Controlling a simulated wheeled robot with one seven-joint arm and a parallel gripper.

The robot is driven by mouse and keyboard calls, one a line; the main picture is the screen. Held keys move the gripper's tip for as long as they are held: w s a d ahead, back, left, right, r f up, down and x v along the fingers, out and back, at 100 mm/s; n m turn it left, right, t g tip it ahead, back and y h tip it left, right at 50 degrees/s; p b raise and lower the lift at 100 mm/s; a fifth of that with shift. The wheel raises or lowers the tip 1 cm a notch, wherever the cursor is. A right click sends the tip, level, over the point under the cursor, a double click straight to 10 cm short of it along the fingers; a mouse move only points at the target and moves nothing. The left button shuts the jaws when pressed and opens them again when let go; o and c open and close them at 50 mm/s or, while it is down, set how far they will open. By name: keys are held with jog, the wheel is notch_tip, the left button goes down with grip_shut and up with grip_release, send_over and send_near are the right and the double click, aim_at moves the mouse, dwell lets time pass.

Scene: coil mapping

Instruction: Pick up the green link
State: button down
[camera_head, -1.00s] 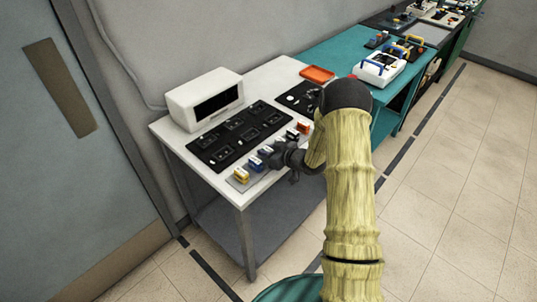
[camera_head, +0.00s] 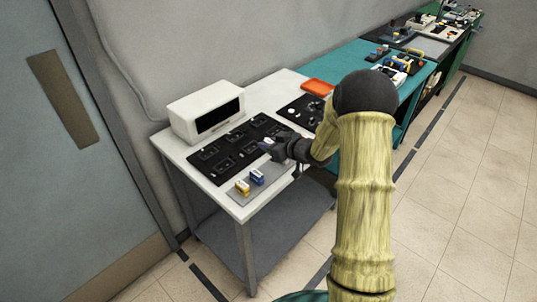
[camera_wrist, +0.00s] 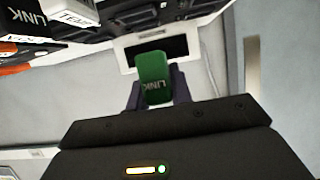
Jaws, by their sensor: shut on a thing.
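The green link (camera_wrist: 153,80) is a small green block with "LINK" lettering in the wrist view. It is between the two dark fingers of my gripper (camera_wrist: 156,98), which is shut on it. In the head view my gripper (camera_head: 268,147) is above the front edge area of the black slotted panel (camera_head: 205,163) on the white table. The link is too small to make out clearly there.
A white box with a dark screen (camera_head: 190,110) stands behind the panel. A red tray (camera_head: 317,87) lies farther back.

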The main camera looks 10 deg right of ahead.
jog(key=shift+s+r, duration=0.1)
jog(key=shift+r, duration=0.4)
jog(key=shift+a, duration=0.1)
